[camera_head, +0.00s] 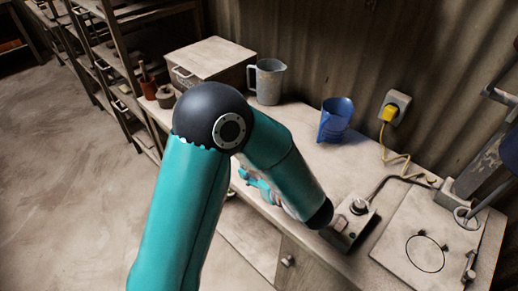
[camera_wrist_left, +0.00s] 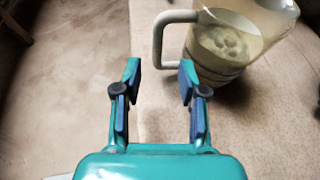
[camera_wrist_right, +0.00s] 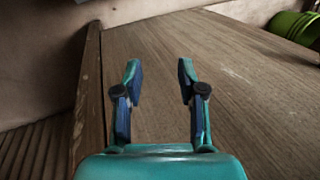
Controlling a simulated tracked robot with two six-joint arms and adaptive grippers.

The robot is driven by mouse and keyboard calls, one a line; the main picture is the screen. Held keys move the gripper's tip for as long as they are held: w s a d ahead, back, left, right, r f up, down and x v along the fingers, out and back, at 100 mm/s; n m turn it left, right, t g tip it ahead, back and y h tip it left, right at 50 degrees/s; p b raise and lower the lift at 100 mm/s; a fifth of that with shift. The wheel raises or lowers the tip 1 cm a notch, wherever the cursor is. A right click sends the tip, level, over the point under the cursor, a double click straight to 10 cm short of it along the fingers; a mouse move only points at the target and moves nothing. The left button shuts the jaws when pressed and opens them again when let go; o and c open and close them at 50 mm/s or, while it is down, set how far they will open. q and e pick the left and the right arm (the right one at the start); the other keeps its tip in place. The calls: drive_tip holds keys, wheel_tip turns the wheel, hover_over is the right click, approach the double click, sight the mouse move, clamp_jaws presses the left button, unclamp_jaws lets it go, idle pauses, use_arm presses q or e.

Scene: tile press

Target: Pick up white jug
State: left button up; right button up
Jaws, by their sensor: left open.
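In the left wrist view a pale, see-through jug (camera_wrist_left: 235,45) stands on the worktop, its whitish handle (camera_wrist_left: 158,42) towards the left. My left gripper (camera_wrist_left: 160,75) is open and empty, its fingertips just short of the handle, apart from it. In the head view my left gripper (camera_head: 255,182) shows only partly behind my arm, low over the worktop's front edge; I cannot make out this jug there. A grey jug (camera_head: 269,82) and a blue jug (camera_head: 334,122) stand farther back. My right gripper (camera_wrist_right: 160,80) is open and empty before a wooden surface.
A lidded box (camera_head: 212,60) stands at the back left, with small pots near it. A yellow plug (camera_head: 389,113) is in the wall socket. A small switch box (camera_head: 352,218) and a pale plate (camera_head: 425,250) sit on the worktop's right part. Shelves (camera_head: 110,60) stand left.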

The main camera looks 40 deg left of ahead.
use_arm(q)
drive_tip(key=shift+p+x, duration=0.7)
drive_tip(key=shift+x, duration=2.25)
drive_tip(key=shift+s+f, duration=0.1)
drive_tip(key=shift+s, duration=0.05)
clamp_jaws()
